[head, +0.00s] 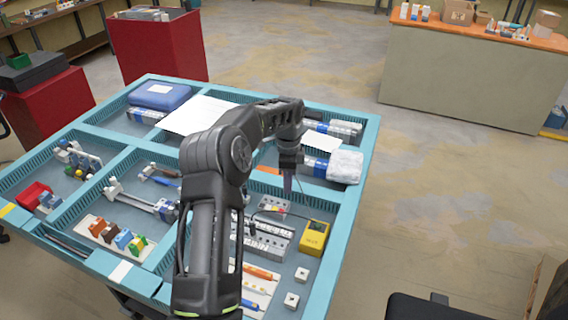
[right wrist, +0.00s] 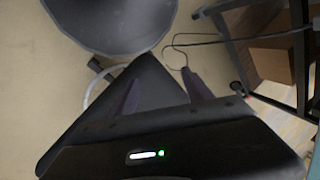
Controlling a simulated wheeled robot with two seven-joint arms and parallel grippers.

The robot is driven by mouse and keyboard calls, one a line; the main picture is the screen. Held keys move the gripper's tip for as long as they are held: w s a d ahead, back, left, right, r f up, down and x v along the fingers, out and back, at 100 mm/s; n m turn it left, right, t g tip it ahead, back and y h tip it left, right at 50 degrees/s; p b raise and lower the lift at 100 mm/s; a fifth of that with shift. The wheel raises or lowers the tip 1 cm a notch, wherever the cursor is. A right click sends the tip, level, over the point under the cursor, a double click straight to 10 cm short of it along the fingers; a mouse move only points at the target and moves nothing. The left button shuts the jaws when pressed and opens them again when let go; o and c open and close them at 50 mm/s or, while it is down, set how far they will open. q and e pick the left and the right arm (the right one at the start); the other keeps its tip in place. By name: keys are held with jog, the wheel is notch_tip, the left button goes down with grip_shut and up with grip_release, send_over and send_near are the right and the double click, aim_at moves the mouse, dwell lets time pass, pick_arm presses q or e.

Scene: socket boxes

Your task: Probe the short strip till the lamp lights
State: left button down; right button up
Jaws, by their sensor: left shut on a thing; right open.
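My left gripper (head: 287,178) points down over the right part of the workbench tray. It is shut on a thin probe, mostly hidden by the fingers, at the near end of a dark cable. A short grey strip (head: 270,203) lies just below it; whether the probe tip touches it I cannot tell. A yellow tester box (head: 314,239) stands to the right with the cable at it; I cannot make out a lit lamp. A longer grey strip (head: 262,243) lies nearer, partly behind my arm. My right gripper (right wrist: 158,95) is open and empty above the floor.
The teal-edged tray (head: 355,190) holds a board of coloured blocks (head: 118,237), a red bin (head: 36,197) and a wrapped white bundle (head: 345,167). Two small white sockets (head: 292,300) lie near the front right. A dark chair seat (right wrist: 110,22) shows near my right gripper.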

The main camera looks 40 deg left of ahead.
pick_arm(q)
jog(key=shift+a+r, duration=0.1)
jog(key=shift+a, duration=0.6)
pick_arm(e)
jog(key=shift+w+r, duration=0.15)
jog(key=shift+a, duration=0.1)
pick_arm(q)
jog(key=shift+f+b, duration=1.6)
jog(key=shift+f, duration=1.1)
pick_arm(e)
jog(key=shift+d+x, duration=0.15)
jog(key=shift+x, duration=0.6)
jog(key=shift+d+x, duration=0.15)
jog(key=shift+x, duration=0.65)
pick_arm(q)
jog(key=shift+f, duration=0.3)
pick_arm(e)
jog(key=shift+f, duration=0.3)
pick_arm(q)
jog(key=c, duration=1.9)
grip_release()
grip_shut()
